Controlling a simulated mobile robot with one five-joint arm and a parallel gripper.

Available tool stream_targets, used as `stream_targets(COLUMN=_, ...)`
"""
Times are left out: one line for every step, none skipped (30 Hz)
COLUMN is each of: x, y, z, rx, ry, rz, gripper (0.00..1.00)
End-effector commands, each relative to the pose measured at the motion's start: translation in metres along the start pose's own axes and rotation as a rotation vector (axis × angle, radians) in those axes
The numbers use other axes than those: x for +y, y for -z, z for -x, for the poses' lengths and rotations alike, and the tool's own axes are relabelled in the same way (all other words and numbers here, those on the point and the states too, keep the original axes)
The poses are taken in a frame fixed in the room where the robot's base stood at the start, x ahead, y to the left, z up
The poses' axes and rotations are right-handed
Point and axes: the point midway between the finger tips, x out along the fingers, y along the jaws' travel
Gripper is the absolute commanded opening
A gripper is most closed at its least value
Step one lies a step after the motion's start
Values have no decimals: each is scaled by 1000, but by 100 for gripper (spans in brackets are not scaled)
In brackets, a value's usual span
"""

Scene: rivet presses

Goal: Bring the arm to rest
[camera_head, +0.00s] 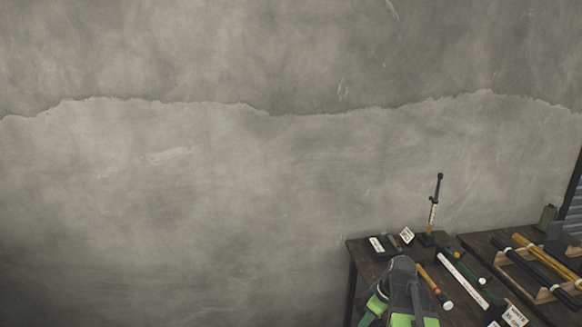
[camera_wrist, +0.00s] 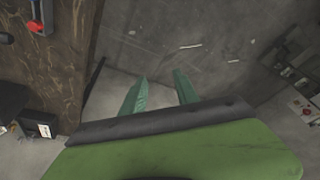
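My arm (camera_head: 403,275), dark grey with green parts, shows at the bottom right of the head view, in front of the wooden table (camera_head: 364,263). In the wrist view, my gripper (camera_wrist: 160,78) has two green fingers standing apart with bare floor showing between them. Nothing is held between them. The fingertips cannot be made out clearly in the head view.
Tools and small white cards lie on the table. An upright tool (camera_head: 434,210) stands near its back edge. Orange and black bars rest on a rack (camera_head: 545,296) at the right. A bare grey wall (camera_head: 190,190) fills the left.

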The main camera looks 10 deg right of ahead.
Motion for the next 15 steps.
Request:
stream_targets(x=-30, y=22, z=-14, rx=-22, ry=14, rz=23, gripper=36)
stream_targets(x=-46, y=33, z=-20, rx=-36, ry=21, rz=25, gripper=36)
stream_targets(x=-65, y=45, z=-26, rx=-56, ry=26, rz=22, gripper=36)
stream_targets(x=-79, y=53, z=-31, rx=-69, ry=29, rz=18, gripper=36)
stream_targets(x=-92, y=60, z=-35, rx=-83, ry=30, rz=12, gripper=36)
stream_targets(x=-110, y=68, z=-40, rx=-102, ry=30, rz=-2, gripper=36)
stream_targets(x=-123, y=73, z=-43, rx=-117, ry=28, rz=-15, gripper=36)
stream_targets(x=-136, y=76, z=-46, rx=-133, ry=24, rz=-34, gripper=36)
stream_targets(x=-153, y=80, z=-50, rx=-157, ry=15, rz=-71, gripper=36)
stream_targets(x=-164, y=80, z=-52, rx=-175, ry=4, rz=-112, gripper=36)
stream_targets(x=-169, y=77, z=-52, rx=-191, ry=-10, rz=-160, gripper=36)
stream_targets(x=-172, y=72, z=-50, rx=-209, ry=-29, rz=-232, gripper=36)
stream_targets(x=-170, y=66, z=-48, rx=-221, ry=-45, rz=-291, gripper=36)
stream_targets(x=-169, y=61, z=-47, rx=-230, ry=-59, rz=-348, gripper=36)
stream_targets(x=-168, y=56, z=-46, rx=-241, ry=-77, rz=-416, gripper=36)
